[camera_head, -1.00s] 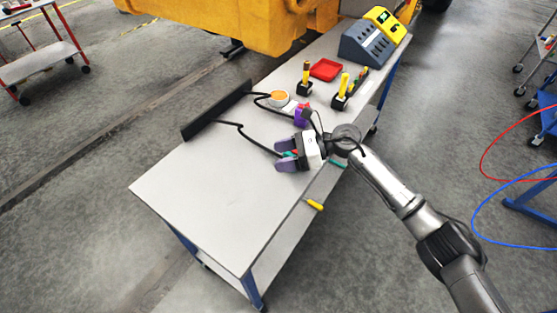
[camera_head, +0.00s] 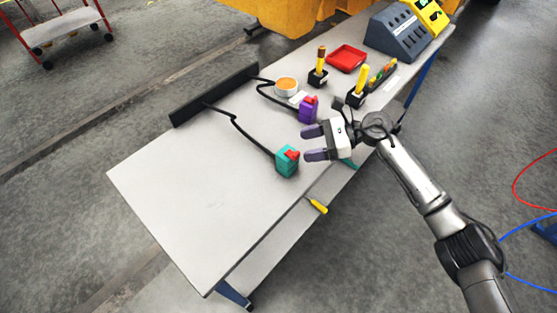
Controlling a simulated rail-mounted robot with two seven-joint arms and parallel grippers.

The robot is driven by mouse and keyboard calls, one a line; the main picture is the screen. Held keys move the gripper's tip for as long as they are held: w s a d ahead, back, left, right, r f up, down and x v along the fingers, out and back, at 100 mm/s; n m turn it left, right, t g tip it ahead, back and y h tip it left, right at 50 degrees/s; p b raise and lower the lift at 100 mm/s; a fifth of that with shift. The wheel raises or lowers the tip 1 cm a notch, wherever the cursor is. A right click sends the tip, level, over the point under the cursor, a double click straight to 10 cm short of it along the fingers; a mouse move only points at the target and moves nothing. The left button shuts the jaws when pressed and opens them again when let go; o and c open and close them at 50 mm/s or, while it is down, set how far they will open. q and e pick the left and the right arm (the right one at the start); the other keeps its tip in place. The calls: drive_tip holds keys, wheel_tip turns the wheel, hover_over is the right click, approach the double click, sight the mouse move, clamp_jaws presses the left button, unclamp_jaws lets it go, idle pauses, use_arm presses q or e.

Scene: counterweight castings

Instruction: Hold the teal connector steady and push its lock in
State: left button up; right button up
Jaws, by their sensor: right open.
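The teal connector (camera_head: 286,164) stands on the grey table on the end of a black cable. Its red lock (camera_head: 292,155) shows at its upper right side; I cannot tell how far in it sits. My right gripper (camera_head: 312,143) is open and empty, its purple-grey fingers pointing left, just up and to the right of the teal connector and apart from it. My left gripper is not in view.
A purple connector (camera_head: 308,110) with a red lock stands just behind my right gripper. A roll of orange tape (camera_head: 286,86), tools in black holders (camera_head: 355,98), a red tray (camera_head: 346,58) and a grey console (camera_head: 398,38) stand farther back. A dark rail (camera_head: 214,95) edges the table (camera_head: 190,195); its near left part is clear.

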sight(280, 163)
wheel_tip(280, 163, down, 4)
drive_tip(key=b, duration=0.2)
drive_tip(key=shift+s+a+b, duration=0.1)
drive_tip(key=shift+a+b, duration=0.05)
drive_tip(key=shift+b, duration=0.2)
drive_tip(key=shift+f, duration=0.15)
drive_tip(key=shift+f+b, duration=0.35)
drive_tip(key=shift+b, duration=0.15)
drive_tip(key=x, duration=0.6)
drive_tip(key=shift+p, duration=0.4)
drive_tip(key=shift+f+b+x, duration=0.2)
drive_tip(key=shift+b+x, duration=0.5)
drive_tip(key=shift+x, duration=0.25)
drive_tip(key=shift+b+x, duration=0.4)
drive_tip(key=shift+x, duration=0.5)
drive_tip(key=shift+r, duration=0.1)
drive_tip(key=shift+c, duration=0.4)
clamp_jaws()
